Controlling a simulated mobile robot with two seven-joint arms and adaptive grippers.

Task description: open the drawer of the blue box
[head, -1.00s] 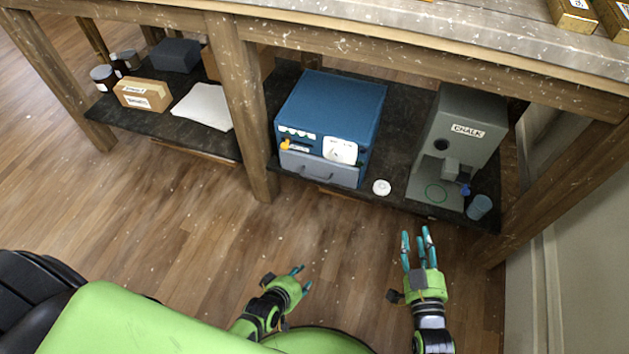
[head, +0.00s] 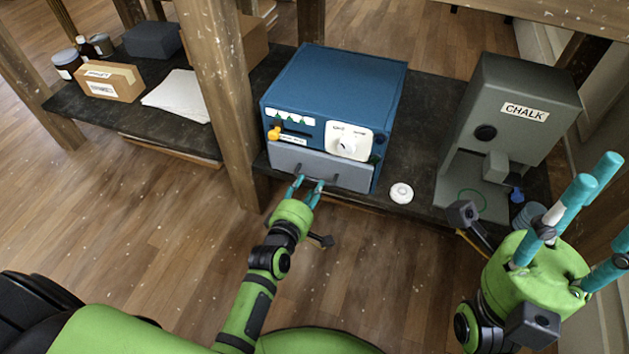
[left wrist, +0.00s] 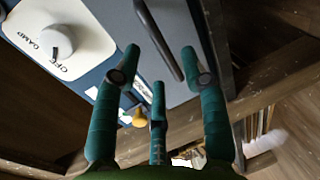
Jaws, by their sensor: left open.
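The blue box (head: 335,85) stands on the dark lower shelf. Its grey drawer (head: 352,180) sits low in the front and looks shut, with a dark bar handle across it. My left gripper (head: 308,184) is open right in front of the drawer, at the handle. In the left wrist view the handle (left wrist: 158,38) lies between the spread teal fingertips, and I cannot tell whether any finger touches it. The white dial panel (left wrist: 62,38) shows at upper left there. My right gripper (head: 578,212) has its fingers spread, empty, at the right edge of the head view.
A grey CHALK machine (head: 520,105) stands right of the box, with a blue-grey cup (head: 527,215) by its base. A small white disc (head: 401,193) lies at the shelf edge. A wooden post (head: 218,95) rises close to the left. The floor in front is clear.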

